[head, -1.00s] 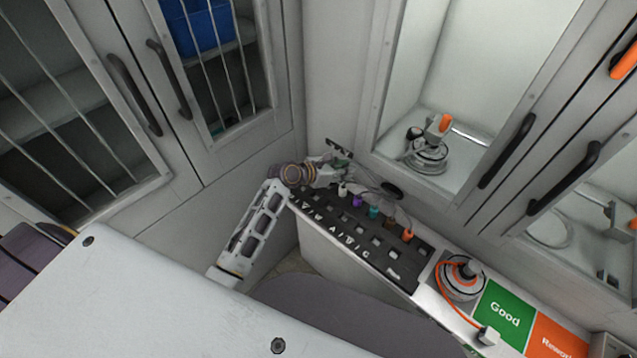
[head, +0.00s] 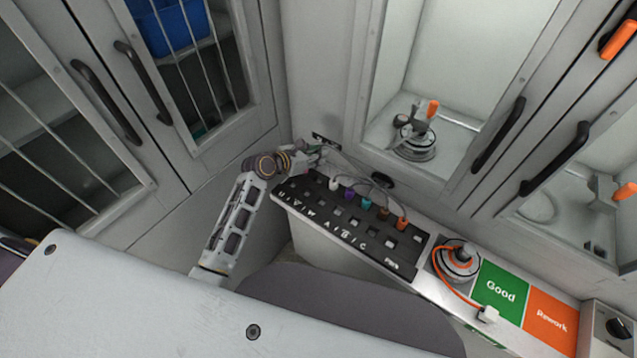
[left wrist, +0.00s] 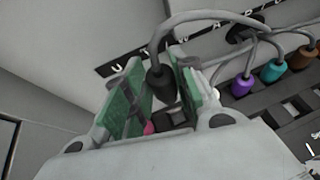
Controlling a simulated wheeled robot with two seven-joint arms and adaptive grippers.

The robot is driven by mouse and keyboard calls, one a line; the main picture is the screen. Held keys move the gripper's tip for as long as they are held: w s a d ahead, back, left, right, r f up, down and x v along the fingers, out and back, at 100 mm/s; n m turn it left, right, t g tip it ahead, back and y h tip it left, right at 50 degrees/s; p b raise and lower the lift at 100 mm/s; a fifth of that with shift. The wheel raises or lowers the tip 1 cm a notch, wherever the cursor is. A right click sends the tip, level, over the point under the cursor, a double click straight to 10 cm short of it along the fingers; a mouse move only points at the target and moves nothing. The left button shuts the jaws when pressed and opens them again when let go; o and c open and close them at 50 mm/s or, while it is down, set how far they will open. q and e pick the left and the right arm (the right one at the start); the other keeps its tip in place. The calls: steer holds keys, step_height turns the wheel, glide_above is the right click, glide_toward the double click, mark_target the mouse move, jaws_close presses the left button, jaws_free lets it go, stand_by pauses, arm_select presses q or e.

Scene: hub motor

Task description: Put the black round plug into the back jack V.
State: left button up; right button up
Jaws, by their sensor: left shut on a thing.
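My left gripper (head: 318,158) is over the far left end of the dark jack strip (head: 345,238). In the left wrist view its green-padded fingers (left wrist: 163,95) are shut on the black round plug (left wrist: 161,86), whose grey cable arcs up and to the right. The plug's tip is low between the pads, over dark sockets; I cannot tell whether it touches one. The strip's front edge carries white letters, V among them. A dark label with letters (left wrist: 120,68) shows behind the gripper; the back jack V itself cannot be made out. My right gripper is out of view.
White (head: 334,184), purple (head: 350,194), teal (head: 366,202), brown (head: 384,212) and orange (head: 402,224) plugs stand in the strip's back row, right of my gripper. Their cables run to a black wall grommet (head: 383,180). A hub motor (head: 458,262) sits right of the strip.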

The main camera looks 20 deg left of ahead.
arm_select(q)
steer(key=shift+f+b, duration=0.5)
steer(key=shift+f, duration=2.65)
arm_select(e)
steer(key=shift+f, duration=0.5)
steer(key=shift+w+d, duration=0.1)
arm_select(q)
steer(key=shift+f+b, duration=0.35)
steer(key=shift+f, duration=1.55)
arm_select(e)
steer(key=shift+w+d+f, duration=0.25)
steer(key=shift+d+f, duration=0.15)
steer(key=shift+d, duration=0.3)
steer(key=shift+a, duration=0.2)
